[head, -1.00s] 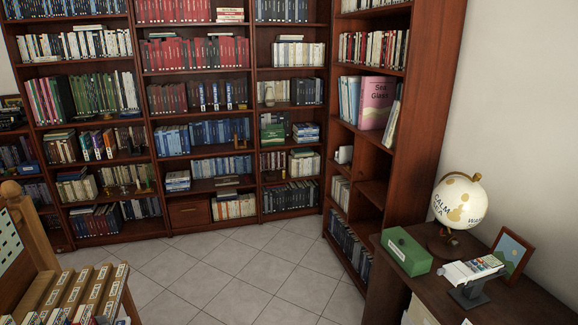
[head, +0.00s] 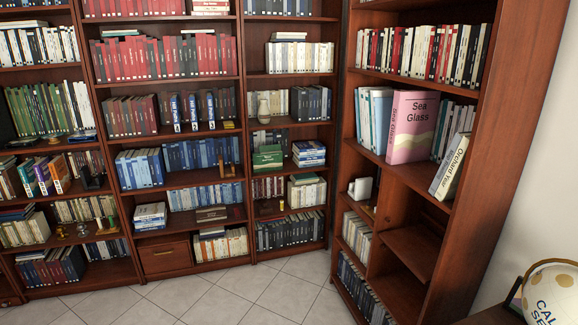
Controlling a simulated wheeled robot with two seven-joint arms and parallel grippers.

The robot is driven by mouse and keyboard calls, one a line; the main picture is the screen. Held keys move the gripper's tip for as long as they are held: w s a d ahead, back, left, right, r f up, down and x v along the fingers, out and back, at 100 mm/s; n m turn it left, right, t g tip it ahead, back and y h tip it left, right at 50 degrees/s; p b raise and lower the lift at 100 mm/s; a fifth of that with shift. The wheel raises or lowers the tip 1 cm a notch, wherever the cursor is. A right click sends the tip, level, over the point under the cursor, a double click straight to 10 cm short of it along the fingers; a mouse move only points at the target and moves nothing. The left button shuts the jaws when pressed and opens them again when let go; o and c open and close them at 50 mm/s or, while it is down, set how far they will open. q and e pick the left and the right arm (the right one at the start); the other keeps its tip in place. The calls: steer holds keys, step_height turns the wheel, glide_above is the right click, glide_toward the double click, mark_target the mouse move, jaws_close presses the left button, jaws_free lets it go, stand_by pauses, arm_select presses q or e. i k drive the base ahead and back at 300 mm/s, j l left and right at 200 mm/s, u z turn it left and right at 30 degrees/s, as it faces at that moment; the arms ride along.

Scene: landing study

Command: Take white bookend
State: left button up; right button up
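A small white block-like object (head: 361,188), which looks like the white bookend, stands in a left-hand compartment of the right bookcase (head: 488,150). It is below the shelf with the pink "Sea Glass" book (head: 411,127). It is small in view, so its exact shape is hard to tell. Neither of my grippers is in view.
White books (head: 356,236) stand in the compartment below the white object. Beside it is an empty compartment with a bare shelf board (head: 412,246). A globe (head: 552,296) stands at the lower right. The tiled floor (head: 240,298) in front of the bookcases is clear.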

mark_target(361, 190)
steer(key=i+z, duration=0.1)
steer(key=i, duration=0.5)
steer(key=i+j+z, duration=0.1)
steer(key=i, duration=0.45)
steer(key=i+j, duration=0.15)
steer(key=i, duration=0.45)
steer(key=l+z, duration=0.05)
